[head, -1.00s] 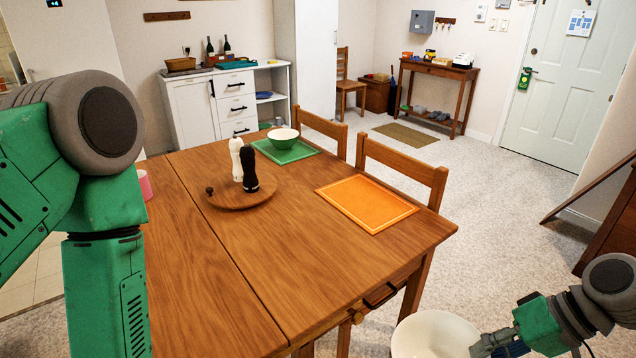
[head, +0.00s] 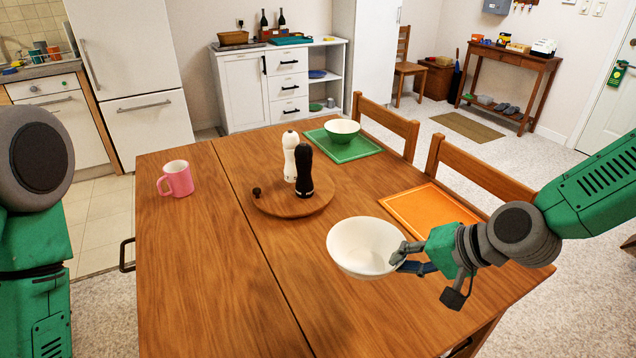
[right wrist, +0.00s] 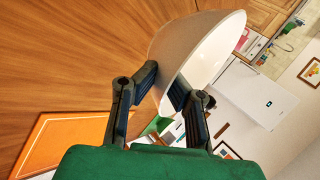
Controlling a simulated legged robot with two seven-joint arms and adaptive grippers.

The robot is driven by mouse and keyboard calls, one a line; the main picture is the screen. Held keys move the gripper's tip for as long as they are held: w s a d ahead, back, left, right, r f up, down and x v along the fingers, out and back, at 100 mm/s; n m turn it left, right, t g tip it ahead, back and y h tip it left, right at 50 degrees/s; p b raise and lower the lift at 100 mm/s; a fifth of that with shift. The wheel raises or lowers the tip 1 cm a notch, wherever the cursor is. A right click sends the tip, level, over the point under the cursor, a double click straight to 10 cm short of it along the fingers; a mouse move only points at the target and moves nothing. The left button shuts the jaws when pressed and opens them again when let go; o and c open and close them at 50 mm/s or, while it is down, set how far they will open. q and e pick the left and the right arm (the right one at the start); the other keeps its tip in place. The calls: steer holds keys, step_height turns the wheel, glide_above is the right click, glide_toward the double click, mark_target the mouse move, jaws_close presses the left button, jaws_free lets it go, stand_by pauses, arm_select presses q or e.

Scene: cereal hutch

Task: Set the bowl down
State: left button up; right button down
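A white bowl (head: 362,247) is in my right gripper (head: 408,262), over the table (head: 200,290) to the left of the orange placemat (head: 428,208). The gripper is shut on the bowl's near-right rim, and the bowl tilts a little. In the right wrist view the bowl (right wrist: 190,60) sits between the two fingers (right wrist: 160,98). I cannot tell whether its base touches the wood. My left arm shows at the left edge, but its gripper is out of view.
A round wooden tray (head: 290,205) holds a white mill (head: 291,155) and a black mill (head: 304,172). A pink mug (head: 177,179) stands at the left. Chairs line the right side. The table's front left is clear.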

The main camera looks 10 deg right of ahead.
steer(key=f, duration=0.3)
steer(key=w+a+f+b, duration=0.1)
steer(key=f, duration=0.1)
steer(key=shift+f, duration=0.1)
step_height(320, 180, down, 4)
steer(key=shift+s+f+b, duration=0.1)
steer(key=shift+b, duration=0.3)
arm_select(q)
steer(key=shift+w+a+f, duration=0.1)
steer(key=shift+w+f, duration=0.05)
steer(key=shift+f, duration=0.7)
arm_select(e)
steer(key=shift+d+f, duration=0.15)
steer(key=shift+d, duration=0.15)
steer(key=c, duration=1.7)
jaws_free()
arm_select(q)
steer(key=shift+a, duration=0.2)
arm_select(e)
steer(key=shift+a, duration=0.25)
arm_select(q)
steer(key=shift+f, duration=0.1)
steer(key=shift+a, duration=0.1)
